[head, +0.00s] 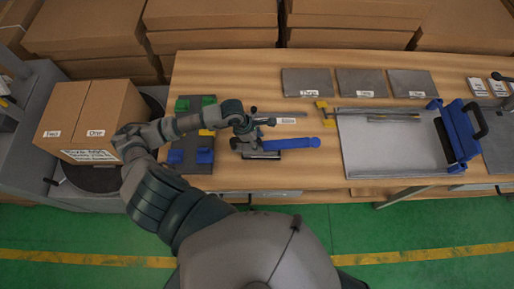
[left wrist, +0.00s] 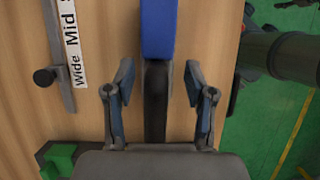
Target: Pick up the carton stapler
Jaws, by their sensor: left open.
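The carton stapler (head: 292,143) lies on the wooden table, its blue handle pointing right in the head view. In the left wrist view its blue part (left wrist: 158,28) is at the top centre, with a dark bar running down from it between my fingers. My left gripper (head: 262,133) is open over the stapler's dark left part. In the left wrist view the two fingers (left wrist: 158,82) stand on either side of the dark bar, with gaps to it. The palm hides the lower part of the stapler. My right gripper is not seen.
A labelled strip with a knob (left wrist: 68,50) lies beside the stapler. Green and blue blocks sit on a dark board (head: 190,140) at left. A carton (head: 95,115) stands farther left. A metal plate with a blue-framed device (head: 455,135) is at right. Flat grey plates (head: 360,83) lie behind.

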